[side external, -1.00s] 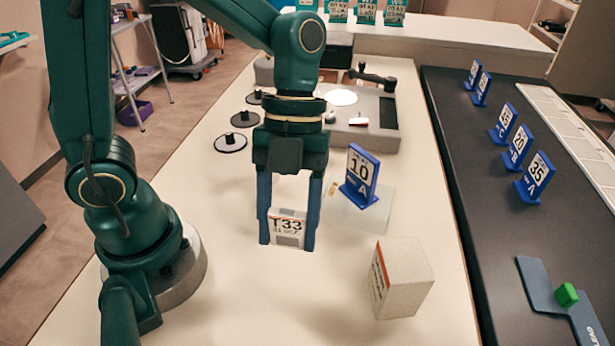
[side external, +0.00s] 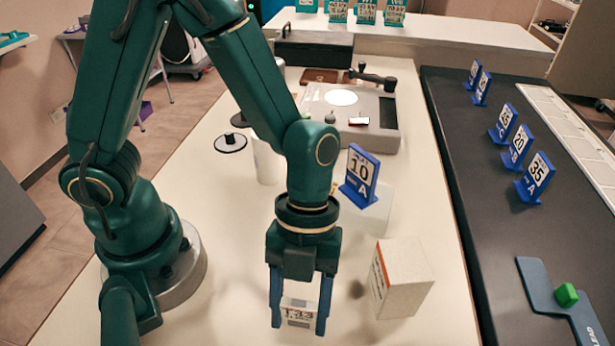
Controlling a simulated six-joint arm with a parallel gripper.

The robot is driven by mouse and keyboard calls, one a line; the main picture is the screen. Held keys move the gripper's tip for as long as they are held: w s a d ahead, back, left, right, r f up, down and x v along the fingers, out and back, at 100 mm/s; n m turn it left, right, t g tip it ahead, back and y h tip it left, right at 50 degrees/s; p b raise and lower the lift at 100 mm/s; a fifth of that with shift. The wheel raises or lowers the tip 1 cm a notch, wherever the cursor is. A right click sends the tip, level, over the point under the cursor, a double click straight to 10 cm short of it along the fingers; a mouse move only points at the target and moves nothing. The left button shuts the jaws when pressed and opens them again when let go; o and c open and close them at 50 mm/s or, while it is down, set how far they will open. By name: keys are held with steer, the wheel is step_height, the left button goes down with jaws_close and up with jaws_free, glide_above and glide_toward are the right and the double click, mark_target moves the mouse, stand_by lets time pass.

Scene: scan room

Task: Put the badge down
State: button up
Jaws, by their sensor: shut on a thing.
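The badge (side external: 299,312) is a small white card with dark print reading something like "T33" and a grey block below. My gripper (side external: 299,318) points down with its two blue fingers shut on the badge's left and right edges. The badge is upright between the fingertips, near the front of the cream table (side external: 230,290). I cannot tell whether its lower edge touches the table.
A white box with an orange stripe (side external: 405,280) stands just right of my gripper. Behind it, a blue stand marked 10 A (side external: 360,177) sits on a white block (side external: 372,212). A white cylinder (side external: 267,160) stands behind my arm. The table left of my gripper is clear.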

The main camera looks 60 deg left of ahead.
steer(key=shift+f, duration=0.15)
steer(key=o, duration=1.3)
steer(key=shift+o, duration=0.2)
steer(key=v, duration=1.1)
steer(key=a+r+n+t+y, duration=0.1)
steer(key=a+n+t, duration=0.3)
steer(key=n, duration=0.9)
steer(key=a+r+n+t+y, duration=0.2)
steer(key=a+n, duration=0.6)
steer(key=n, duration=0.6)
steer(key=r+t, duration=0.1)
steer(key=t, duration=0.1)
steer(key=shift+s+r+t, duration=0.3)
steer(key=shift+r+t, duration=0.1)
